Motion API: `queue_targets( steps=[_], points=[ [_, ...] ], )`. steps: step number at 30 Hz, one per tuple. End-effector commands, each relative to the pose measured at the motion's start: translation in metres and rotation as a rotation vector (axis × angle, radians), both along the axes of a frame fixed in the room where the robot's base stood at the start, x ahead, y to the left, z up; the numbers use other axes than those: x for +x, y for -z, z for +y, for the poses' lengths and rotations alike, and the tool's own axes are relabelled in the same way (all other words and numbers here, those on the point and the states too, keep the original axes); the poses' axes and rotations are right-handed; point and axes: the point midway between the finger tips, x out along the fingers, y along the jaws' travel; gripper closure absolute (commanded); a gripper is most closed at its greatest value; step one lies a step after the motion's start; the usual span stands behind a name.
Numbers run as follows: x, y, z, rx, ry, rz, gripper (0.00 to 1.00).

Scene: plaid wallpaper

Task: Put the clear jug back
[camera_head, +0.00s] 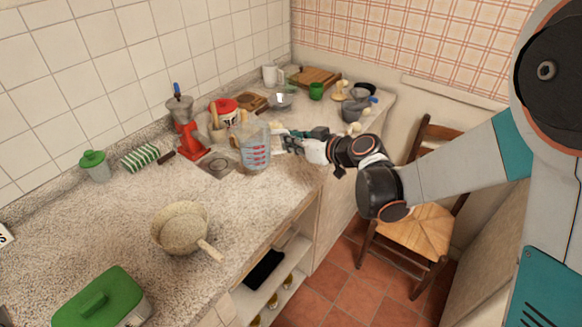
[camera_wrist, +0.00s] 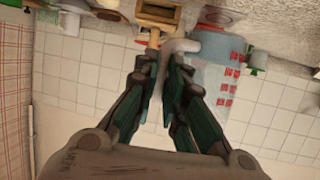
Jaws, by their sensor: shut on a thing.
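The clear jug (camera_head: 254,150) with red markings is upright at the middle of the granite counter (camera_head: 130,215). My gripper (camera_head: 284,141) reaches it from the right, at its handle side. In the wrist view my gripper (camera_wrist: 160,75) is shut on the pale handle of the clear jug (camera_wrist: 218,75), whose body lies just right of the fingers. I cannot tell whether the jug's base touches the counter.
A beige pan (camera_head: 180,228) and a green-lidded dish (camera_head: 100,300) are nearer. A wooden chair (camera_head: 408,231) stands right.

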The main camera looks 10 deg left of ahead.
Motion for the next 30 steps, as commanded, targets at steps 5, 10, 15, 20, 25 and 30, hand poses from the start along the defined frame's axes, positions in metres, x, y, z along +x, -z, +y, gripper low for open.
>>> queue_targets(
  steps=[5,10,15,20,25,30],
  points=[
    [0.000,0.028,0.000,0.001,0.000,0.000,1.00],
    [0.000,0.035,0.000,0.001,0.000,0.001,1.00],
    [0.000,0.055,0.000,0.000,0.000,0.000,1.00],
    [0.000,0.074,0.000,0.001,0.000,0.000,1.00],
    [0.000,0.074,0.000,0.001,0.000,0.001,1.00],
    [0.000,0.076,0.000,0.001,0.000,0.001,1.00]
  ],
)
